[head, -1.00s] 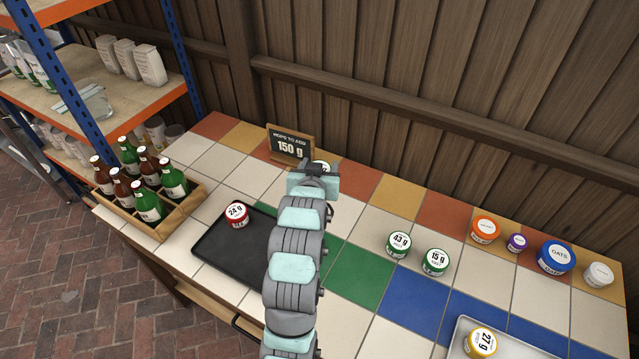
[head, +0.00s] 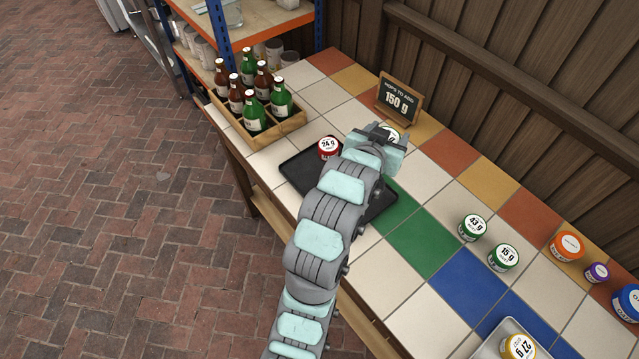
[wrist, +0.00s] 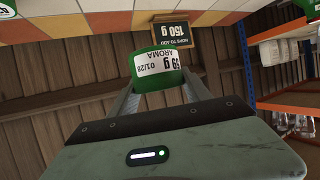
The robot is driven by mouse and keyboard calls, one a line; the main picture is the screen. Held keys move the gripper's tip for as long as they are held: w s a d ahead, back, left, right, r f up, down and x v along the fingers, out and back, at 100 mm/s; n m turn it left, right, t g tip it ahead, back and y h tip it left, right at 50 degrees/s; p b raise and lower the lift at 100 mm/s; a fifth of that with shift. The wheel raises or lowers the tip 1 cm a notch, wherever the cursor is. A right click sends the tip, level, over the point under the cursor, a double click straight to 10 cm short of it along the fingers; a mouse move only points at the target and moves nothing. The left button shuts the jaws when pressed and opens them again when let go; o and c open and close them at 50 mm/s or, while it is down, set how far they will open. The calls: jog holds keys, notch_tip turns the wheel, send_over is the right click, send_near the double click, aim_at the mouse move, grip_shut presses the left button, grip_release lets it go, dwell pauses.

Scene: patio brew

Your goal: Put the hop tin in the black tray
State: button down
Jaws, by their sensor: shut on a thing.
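My gripper (wrist: 158,95) is shut on a green-and-white tin (wrist: 157,70), whose label shows "9 g", "AROMA" and "01/28" upside down in the wrist view. In the head view the tin (head: 390,132) is mostly hidden behind my gripper (head: 384,140). I cannot tell its exact height above the tiles. The black tray (head: 299,170) lies just left of and below my gripper in that picture, partly covered by my arm. A red tin (head: 328,147) marked 24 g stands in the tray.
A sign (head: 399,98) reading "HOPS TO ADD 150 g" stands behind my gripper. A wooden bottle crate (head: 281,133) sits left of the tray. Green tins marked 43 g (head: 473,228) and 15 g (head: 504,257) stand to the right. A metal tray (head: 489,349) holds a yellow 27 g tin (head: 520,348).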

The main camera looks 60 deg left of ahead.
notch_tip(320, 180, down, 20)
jog(key=b, duration=0.4)
jog(key=shift+w, duration=0.1)
jog(key=shift+f, duration=0.1)
jog(key=shift+c, duration=2.4)
grip_release()
jog(key=shift+s+d+r, duration=0.1)
jog(key=shift+s+r, duration=0.15)
jog(key=shift+r, duration=0.1)
jog(key=p+v, duration=0.2)
jog(key=v, duration=0.9)
jog(key=shift+s+d, duration=0.15)
jog(key=shift+d, duration=0.05)
